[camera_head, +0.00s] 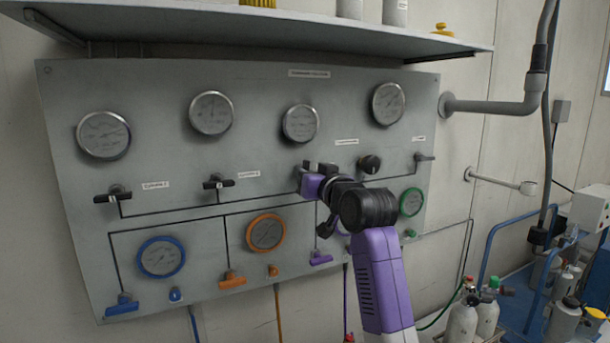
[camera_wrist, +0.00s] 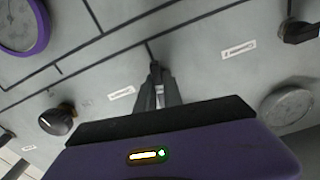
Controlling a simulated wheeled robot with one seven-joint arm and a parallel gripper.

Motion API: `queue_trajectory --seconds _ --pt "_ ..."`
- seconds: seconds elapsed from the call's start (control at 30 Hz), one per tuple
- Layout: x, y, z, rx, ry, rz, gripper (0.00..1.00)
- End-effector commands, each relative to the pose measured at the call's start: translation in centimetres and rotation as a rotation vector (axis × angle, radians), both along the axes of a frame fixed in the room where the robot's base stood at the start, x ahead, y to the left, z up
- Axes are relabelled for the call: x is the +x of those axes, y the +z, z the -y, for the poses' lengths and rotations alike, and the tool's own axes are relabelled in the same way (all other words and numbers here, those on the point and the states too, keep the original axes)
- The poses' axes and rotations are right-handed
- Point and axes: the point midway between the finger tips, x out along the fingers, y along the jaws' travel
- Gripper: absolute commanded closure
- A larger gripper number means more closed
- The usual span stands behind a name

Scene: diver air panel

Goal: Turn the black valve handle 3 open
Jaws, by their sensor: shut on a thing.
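The grey panel (camera_head: 180,205) carries a row of black valve handles. My gripper (camera_head: 311,172) is at the third handle from the left, below the third upper gauge. In the wrist view my gripper's two fingers (camera_wrist: 156,88) are close together and shut on black valve handle 3, at the panel face. The handle is mostly hidden by the fingers, so its angle is hard to tell. A line on the panel runs up to the fingertips.
Two other black handles (camera_head: 119,194) and (camera_head: 218,183) sit to the left. A round black knob (camera_head: 370,164) is close on the right. A shelf (camera_head: 270,30) overhangs the panel. Coloured gauges and handles, such as the orange gauge (camera_head: 265,233), lie below.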

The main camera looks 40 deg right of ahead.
Motion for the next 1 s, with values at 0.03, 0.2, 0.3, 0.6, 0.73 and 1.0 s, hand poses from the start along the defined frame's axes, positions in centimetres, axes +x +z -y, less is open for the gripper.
queue_trajectory --seconds 0.03,0.2,0.3,0.6,0.73,1.0 --pt "0.0 -0.2 0.0 0.001 0.001 -0.004 1.0" --pt "0.0 -0.2 0.0 0.002 0.001 -0.004 1.0" --pt "0.0 -0.2 0.0 0.002 0.001 -0.004 0.81" --pt "0.0 -0.1 0.0 0.002 0.0 -0.001 0.67" --pt "-0.2 -0.1 -0.1 0.002 0.0 0.0 0.67" --pt "-3.6 -0.2 -1.0 0.001 -0.001 0.002 0.67"
